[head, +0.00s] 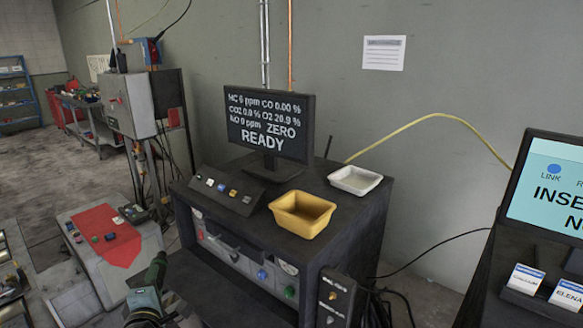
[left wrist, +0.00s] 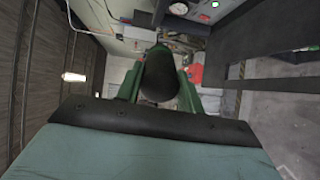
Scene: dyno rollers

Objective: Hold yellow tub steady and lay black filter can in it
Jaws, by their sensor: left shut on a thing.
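The yellow tub (head: 302,226) stands upright on top of the dark analyser cabinet, right of the monitor, and looks empty in the head view. My left gripper (head: 152,275), with green fingers, is low at the bottom left of the head view, in front of and left of the cabinet, well apart from the tub. In the left wrist view the black filter can (left wrist: 158,76), a dark cylinder, sits between the two green fingers, which are shut on it. In the head view the can is hard to make out. My right gripper is in neither view.
A white tray (head: 355,180) stands behind and right of the tub. A monitor (head: 268,125) reading READY and a button panel (head: 226,195) are on the cabinet (head: 335,250). A grey bench with a red mat (head: 105,235) is at left. A second screen (head: 550,185) stands at right.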

